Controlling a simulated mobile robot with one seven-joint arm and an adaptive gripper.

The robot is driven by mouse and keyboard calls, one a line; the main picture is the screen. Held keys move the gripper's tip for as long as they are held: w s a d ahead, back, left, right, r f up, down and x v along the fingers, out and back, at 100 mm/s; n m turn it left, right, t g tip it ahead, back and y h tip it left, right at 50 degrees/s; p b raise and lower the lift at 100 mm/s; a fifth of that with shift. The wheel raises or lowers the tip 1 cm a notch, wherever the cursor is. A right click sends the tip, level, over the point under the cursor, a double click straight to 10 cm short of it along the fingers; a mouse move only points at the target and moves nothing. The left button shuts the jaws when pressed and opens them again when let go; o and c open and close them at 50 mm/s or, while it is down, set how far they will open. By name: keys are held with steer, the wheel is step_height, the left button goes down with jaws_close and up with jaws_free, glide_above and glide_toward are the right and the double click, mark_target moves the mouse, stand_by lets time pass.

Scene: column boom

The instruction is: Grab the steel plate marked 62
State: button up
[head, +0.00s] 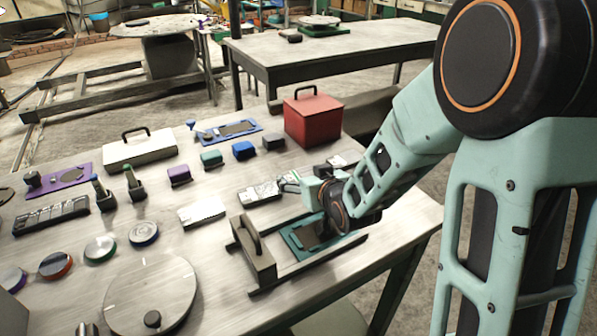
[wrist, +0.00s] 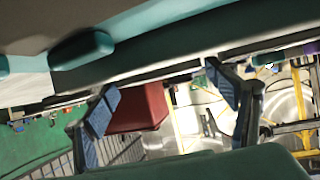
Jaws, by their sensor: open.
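My gripper (head: 290,182) is low over the right part of the workbench, its fingers pointing left in the head view. In the wrist view the two blue-padded fingers (wrist: 166,100) stand wide apart with nothing held between them. A flat pale metal piece with dark markings (head: 260,191) lies just left of the fingertips. Another pale flat piece (head: 201,211) lies farther left. A small dark-and-light piece (head: 337,161) lies behind the gripper. I cannot read a 62 on any of them, so I cannot tell which plate is marked 62.
A red lidded box (head: 313,117) stands behind the gripper; it also shows in the wrist view (wrist: 140,108). A teal fixture (head: 305,238) lies under my wrist, beside a grey handled block (head: 254,255). Small coloured blocks stand behind left. A round disc (head: 150,292) is at front left.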

steer(key=shift+s, duration=0.1)
steer(key=shift+c, duration=0.4)
steer(key=c, duration=1.2)
steer(key=shift+r, duration=0.1)
steer(key=shift+c, duration=0.9)
steer(key=shift+r, duration=0.1)
